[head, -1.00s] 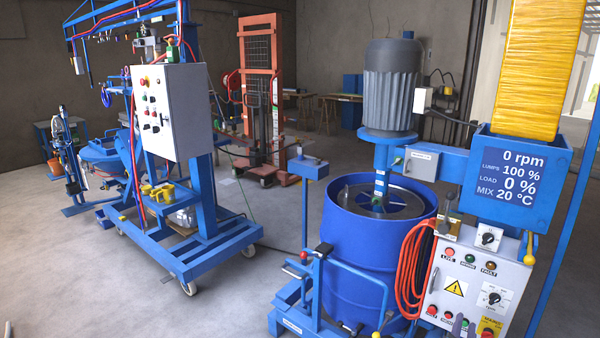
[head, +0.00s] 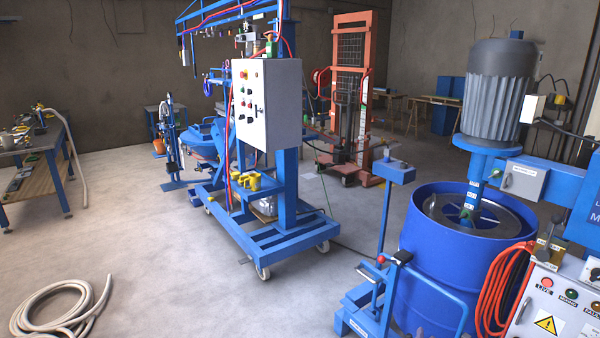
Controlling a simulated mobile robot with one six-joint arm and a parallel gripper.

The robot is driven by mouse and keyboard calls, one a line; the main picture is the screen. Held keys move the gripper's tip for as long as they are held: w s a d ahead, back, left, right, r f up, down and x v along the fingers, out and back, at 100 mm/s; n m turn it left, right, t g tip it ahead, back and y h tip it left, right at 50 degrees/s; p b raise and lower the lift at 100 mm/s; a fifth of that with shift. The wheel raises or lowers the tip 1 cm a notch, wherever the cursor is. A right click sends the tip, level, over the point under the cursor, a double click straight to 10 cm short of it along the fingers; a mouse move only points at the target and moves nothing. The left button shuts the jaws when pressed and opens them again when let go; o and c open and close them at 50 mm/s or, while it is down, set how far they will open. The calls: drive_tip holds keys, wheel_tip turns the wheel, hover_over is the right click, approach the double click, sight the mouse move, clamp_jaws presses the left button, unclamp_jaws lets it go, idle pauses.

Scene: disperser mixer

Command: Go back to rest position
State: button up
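My gripper and arm do not show in the head view. The disperser mixer stands at the right, with a grey ribbed motor (head: 497,92) above an open blue drum (head: 428,250). A mixing shaft (head: 470,203) reaches down into the drum. The white control box (head: 560,300) with buttons and a yellow warning sign is at the lower right, partly cut off by the picture edge. An orange hose (head: 497,290) hangs coiled at the box's left.
A blue wheeled frame (head: 270,238) with a white panel (head: 266,105) stands in the middle. An orange stacker (head: 350,90) is behind it. A workbench (head: 30,155) is at the left. A coiled hose (head: 75,312) lies at the lower left. The floor between is clear.

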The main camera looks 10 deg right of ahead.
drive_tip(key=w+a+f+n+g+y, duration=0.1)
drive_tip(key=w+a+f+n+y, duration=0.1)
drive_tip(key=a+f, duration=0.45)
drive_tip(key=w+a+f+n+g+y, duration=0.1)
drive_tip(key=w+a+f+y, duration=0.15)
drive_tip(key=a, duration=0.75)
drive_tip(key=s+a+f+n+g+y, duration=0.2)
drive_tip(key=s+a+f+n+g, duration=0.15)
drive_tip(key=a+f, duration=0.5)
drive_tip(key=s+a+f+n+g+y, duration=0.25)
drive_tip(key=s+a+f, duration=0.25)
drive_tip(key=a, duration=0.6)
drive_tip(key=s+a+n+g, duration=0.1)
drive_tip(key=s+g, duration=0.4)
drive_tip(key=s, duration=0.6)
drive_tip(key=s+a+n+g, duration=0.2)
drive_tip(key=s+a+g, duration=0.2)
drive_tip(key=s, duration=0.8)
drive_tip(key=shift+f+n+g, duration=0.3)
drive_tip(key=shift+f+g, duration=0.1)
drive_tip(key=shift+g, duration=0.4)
